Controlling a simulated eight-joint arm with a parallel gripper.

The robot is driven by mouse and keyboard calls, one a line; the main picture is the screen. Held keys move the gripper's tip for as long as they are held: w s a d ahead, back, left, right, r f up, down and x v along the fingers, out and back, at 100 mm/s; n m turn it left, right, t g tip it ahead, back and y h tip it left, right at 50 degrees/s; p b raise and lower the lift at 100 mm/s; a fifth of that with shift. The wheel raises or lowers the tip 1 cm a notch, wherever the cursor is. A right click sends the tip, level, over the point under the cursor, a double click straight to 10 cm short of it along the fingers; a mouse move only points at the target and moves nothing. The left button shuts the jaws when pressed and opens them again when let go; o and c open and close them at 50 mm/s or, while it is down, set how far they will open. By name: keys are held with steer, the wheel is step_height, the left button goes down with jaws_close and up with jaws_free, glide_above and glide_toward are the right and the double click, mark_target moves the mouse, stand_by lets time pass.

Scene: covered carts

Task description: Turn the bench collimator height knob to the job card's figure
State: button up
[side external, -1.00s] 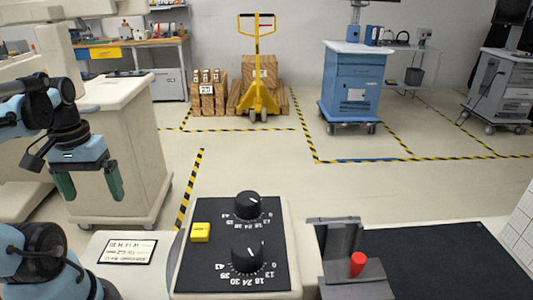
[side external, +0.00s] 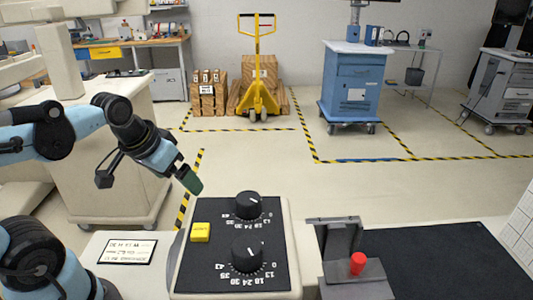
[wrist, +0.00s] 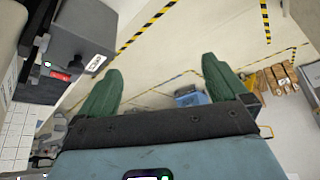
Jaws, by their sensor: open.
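Two black knobs stand on a black panel (side external: 196,279) with printed dial figures: a far knob (side external: 248,206) and a near knob (side external: 247,255). The white mark on each points toward the upper right. I cannot tell which one is the collimator height knob. A white card with a black border (side external: 127,252) lies left of the panel; its print is too small to read surely. My gripper (side external: 190,183) is open and empty, in the air left of and beyond the panel, apart from both knobs. In the wrist view its green fingers (wrist: 160,88) are spread, with floor beyond.
A yellow block (side external: 201,232) sits on the panel left of the knobs. A grey bracket with a red button (side external: 357,263) stands to the right, beside a dark mat (side external: 430,262). A cream cart (side external: 112,180) is behind my arm. The air above the panel is clear.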

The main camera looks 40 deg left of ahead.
steer(key=d, duration=0.1)
steer(key=w+d+m+t, duration=0.1)
steer(key=d, duration=0.1)
steer(key=w+d+m+h, duration=0.1)
steer(key=d, duration=0.1)
steer(key=shift+w+d+f+t, duration=0.15)
steer(key=shift+w+t, duration=0.1)
steer(key=shift+t, duration=0.15)
steer(key=shift+c, duration=0.3)
steer(key=shift+d, duration=0.2)
steer(key=shift+c, duration=1.1)
steer(key=shift+w+r, duration=0.1)
steer(key=shift+r, duration=0.35)
steer(key=shift+c, duration=1.2)
step_height(320, 180, up, 26)
steer(key=shift+f, duration=0.2)
steer(key=shift+c, duration=0.9)
steer(key=m+g, duration=0.2)
steer(key=g, duration=0.5)
glide_above(245, 247)
step_height(245, 247, down, 4)
steer(key=f, duration=0.1)
step_height(245, 247, down, 12)
steer(key=shift+f, duration=0.25)
